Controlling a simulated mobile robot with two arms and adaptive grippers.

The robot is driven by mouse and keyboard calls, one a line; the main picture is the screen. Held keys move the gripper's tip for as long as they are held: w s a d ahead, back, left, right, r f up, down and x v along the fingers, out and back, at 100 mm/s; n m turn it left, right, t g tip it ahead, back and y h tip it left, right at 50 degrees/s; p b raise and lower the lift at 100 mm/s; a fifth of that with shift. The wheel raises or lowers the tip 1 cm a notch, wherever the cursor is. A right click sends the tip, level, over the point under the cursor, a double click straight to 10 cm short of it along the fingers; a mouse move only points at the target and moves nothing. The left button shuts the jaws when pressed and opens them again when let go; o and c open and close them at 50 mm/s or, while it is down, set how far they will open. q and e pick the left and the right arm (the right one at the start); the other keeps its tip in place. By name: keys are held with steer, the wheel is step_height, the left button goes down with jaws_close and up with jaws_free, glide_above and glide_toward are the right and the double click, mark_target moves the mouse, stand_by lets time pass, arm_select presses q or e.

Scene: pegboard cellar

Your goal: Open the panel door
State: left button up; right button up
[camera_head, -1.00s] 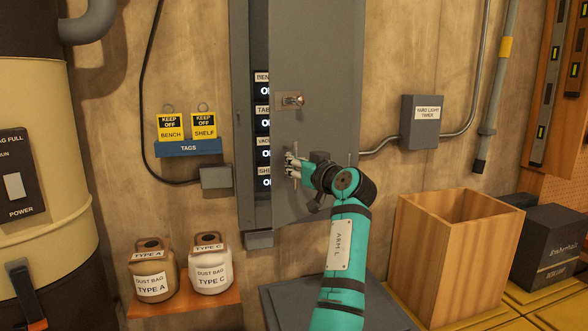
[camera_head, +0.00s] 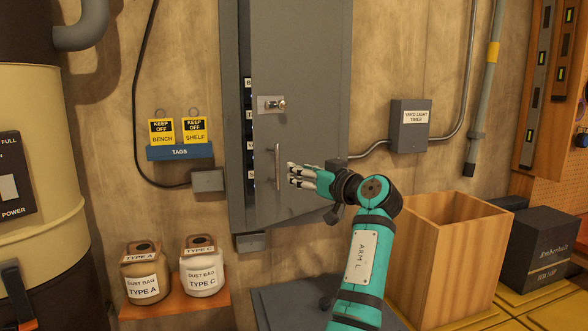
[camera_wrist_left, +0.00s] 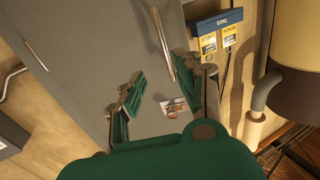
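The grey panel door (camera_head: 315,60) hangs slightly ajar on a wall cabinet (camera_head: 232,130). A narrow dark gap with partly hidden labels shows along its left edge. A vertical bar handle (camera_head: 277,168) and a metal latch (camera_head: 275,104) are on the door. My left gripper (camera_head: 292,174) is just right of the handle, fingers pointing left, apart from it in the head view. In the left wrist view, the gripper's fingers (camera_wrist_left: 158,72) are spread and empty, with the handle (camera_wrist_left: 161,40) and latch (camera_wrist_left: 174,108) showing between them. My right gripper is in neither view.
A tag rack (camera_head: 180,152) and small grey box (camera_head: 207,180) are left of the cabinet. A timer box (camera_head: 410,128) is to the right. Below are two dust bag jars (camera_head: 202,272), a wooden bin (camera_head: 450,250) and a black box (camera_head: 540,245).

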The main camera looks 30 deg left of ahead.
arm_select(q)
steer(key=v, duration=0.5)
steer(key=shift+s+d+f, duration=0.1)
steer(key=shift+s+d, duration=0.2)
